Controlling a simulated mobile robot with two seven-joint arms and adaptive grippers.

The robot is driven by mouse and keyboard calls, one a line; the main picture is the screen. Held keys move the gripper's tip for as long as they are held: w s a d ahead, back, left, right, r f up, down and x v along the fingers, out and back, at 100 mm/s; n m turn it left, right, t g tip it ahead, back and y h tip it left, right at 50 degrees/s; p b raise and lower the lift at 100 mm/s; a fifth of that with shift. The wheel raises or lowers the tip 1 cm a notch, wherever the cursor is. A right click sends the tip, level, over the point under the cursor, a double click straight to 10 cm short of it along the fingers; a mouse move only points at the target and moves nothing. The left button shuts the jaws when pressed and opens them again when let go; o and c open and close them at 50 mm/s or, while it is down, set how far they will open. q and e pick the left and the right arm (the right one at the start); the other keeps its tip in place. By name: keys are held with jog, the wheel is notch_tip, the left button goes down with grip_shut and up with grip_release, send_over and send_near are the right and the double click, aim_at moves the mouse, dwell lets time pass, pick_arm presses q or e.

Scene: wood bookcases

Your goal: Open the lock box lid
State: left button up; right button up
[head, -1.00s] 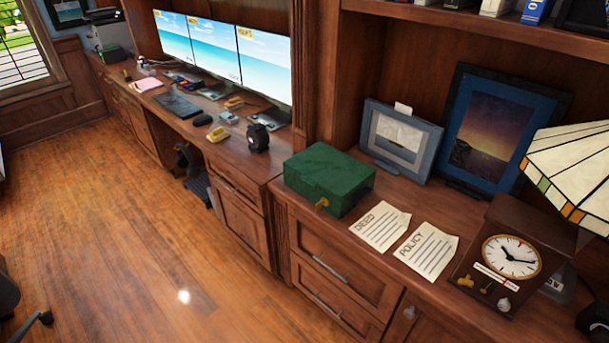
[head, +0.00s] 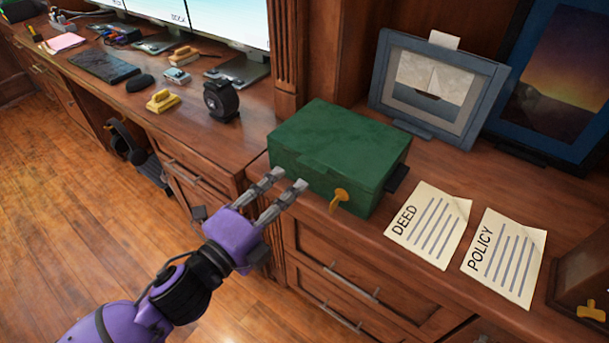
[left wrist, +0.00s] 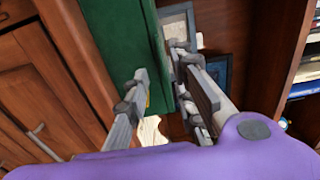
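The green lock box (head: 340,150) stands on the wooden counter with its lid (head: 345,135) down. A gold key (head: 339,197) sticks out of its front. My left gripper (head: 286,184) is in front of the box's left part, fingers apart, with nothing seen between them. In the left wrist view the box (left wrist: 118,40) lies beside the fingers (left wrist: 160,66); I cannot tell whether they touch it. A small dark piece (head: 397,178) shows at the box's right side; I cannot tell what it is. My right gripper is not in view.
The deed paper (head: 428,224) and policy paper (head: 504,256) lie right of the box. A framed picture (head: 428,93) stands behind it. A black round object (head: 221,101) and desk items are at left. Drawers (head: 345,265) are below the counter edge.

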pick_arm(q)
jog(key=x, duration=0.6)
jog(key=shift+w+d, duration=0.2)
jog(key=shift+d, duration=0.05)
grip_shut()
